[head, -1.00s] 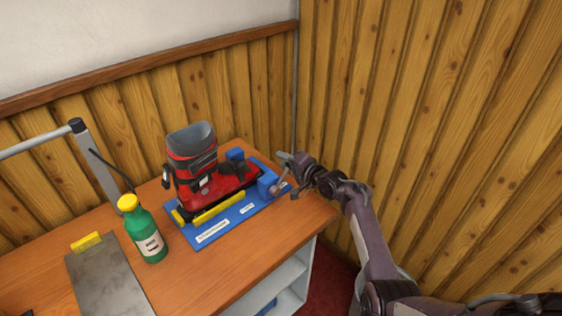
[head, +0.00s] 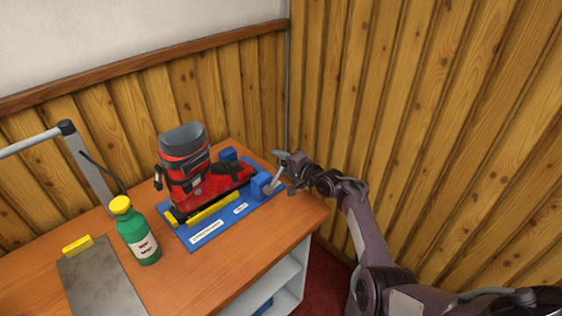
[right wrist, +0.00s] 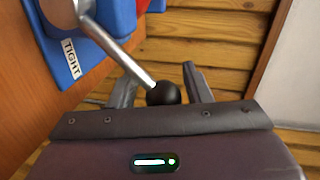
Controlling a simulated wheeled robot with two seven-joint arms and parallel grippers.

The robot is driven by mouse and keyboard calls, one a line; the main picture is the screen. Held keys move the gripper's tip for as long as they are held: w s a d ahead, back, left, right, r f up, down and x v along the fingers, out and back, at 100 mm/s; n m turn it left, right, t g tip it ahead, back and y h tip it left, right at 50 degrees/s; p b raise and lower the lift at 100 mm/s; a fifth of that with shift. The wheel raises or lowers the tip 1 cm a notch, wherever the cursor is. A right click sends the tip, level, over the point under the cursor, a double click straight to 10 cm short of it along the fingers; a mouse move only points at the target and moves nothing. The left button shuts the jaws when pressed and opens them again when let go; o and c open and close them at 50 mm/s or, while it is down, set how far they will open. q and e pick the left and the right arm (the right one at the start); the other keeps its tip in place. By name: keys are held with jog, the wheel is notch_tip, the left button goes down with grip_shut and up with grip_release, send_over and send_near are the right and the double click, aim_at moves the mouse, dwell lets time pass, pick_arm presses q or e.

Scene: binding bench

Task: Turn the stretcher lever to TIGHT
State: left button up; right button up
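The stretcher, with a red and black ski boot (head: 192,170) on it, has a blue base (head: 200,236) on the bench. A metal lever (head: 274,180) rises at a slant from the blue block at its right end. In the right wrist view the lever (right wrist: 125,62) ends in a black ball knob (right wrist: 163,93). A white TIGHT label (right wrist: 72,58) is on the blue base beside the lever's pivot. My right gripper (head: 289,170) is at the lever's end. My left gripper is out of view.
A green bottle with a yellow cap (head: 137,236) and a grey plate with a yellow strip (head: 103,285) stand left of the stretcher. A grey lamp-like arm (head: 85,160) is behind them. Wood-panelled walls close off the back and right. The front bench top is clear.

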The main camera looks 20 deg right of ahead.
jog(key=shift+o, duration=0.3)
jog(key=shift+r, duration=0.1)
jog(key=v, duration=0.7)
jog(key=shift+s+d, duration=0.2)
jog(key=shift+s, duration=0.15)
